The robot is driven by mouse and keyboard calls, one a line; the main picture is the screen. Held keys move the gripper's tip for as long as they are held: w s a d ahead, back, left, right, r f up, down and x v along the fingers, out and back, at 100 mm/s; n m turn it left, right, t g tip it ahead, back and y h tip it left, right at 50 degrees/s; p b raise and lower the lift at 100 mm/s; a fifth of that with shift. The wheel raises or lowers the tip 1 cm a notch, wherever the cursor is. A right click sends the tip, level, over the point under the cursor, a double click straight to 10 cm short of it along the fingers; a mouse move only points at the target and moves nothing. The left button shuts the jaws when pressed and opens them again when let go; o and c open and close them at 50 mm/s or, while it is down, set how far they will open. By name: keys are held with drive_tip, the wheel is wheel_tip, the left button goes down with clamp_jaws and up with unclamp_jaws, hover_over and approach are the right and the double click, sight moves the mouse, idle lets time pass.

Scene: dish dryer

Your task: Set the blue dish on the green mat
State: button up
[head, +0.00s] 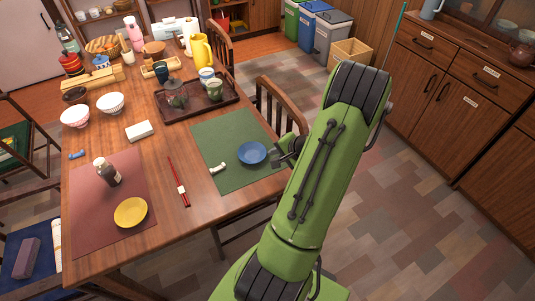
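The blue dish (252,152) is a small, round, shallow plate that appears over the right part of the green mat (222,129). I cannot tell whether it rests on the mat or is held just above it. My gripper (279,155) is at the dish's right rim, coming in from the right. Its fingertips are small and partly hidden by my green arm, so I cannot tell whether they are closed on the rim. A small white object (218,168) lies on the mat left of the dish.
A dark tray (165,118) with cups stands behind the mat. Red chopsticks (178,181) lie left of it. A red mat (86,219) carries a yellow dish (130,212) and a dark bottle (108,172). A chair (280,101) stands by the table's right edge.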

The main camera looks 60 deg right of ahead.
drive_tip(key=w+a+r+n+g+y, duration=0.1)
drive_tip(key=w+a+r+n, duration=0.35)
drive_tip(key=a+r, duration=0.35)
drive_tip(key=w+a+r+n+g+y, duration=0.15)
drive_tip(key=w+a+r+n, duration=0.25)
drive_tip(key=a+r+n, duration=0.45)
drive_tip(key=s+a+r+n, duration=0.3)
drive_tip(key=s+a, duration=0.2)
drive_tip(key=a, duration=0.4)
drive_tip(key=s+a+r+n, duration=0.4)
drive_tip(key=s+a, duration=0.2)
drive_tip(key=a, duration=0.4)
drive_tip(key=shift+s+r+h, duration=0.15)
drive_tip(key=shift+s+h, duration=0.1)
drive_tip(key=shift+h, duration=0.2)
wheel_tip(320, 180, up, 8)
drive_tip(key=p, duration=0.8)
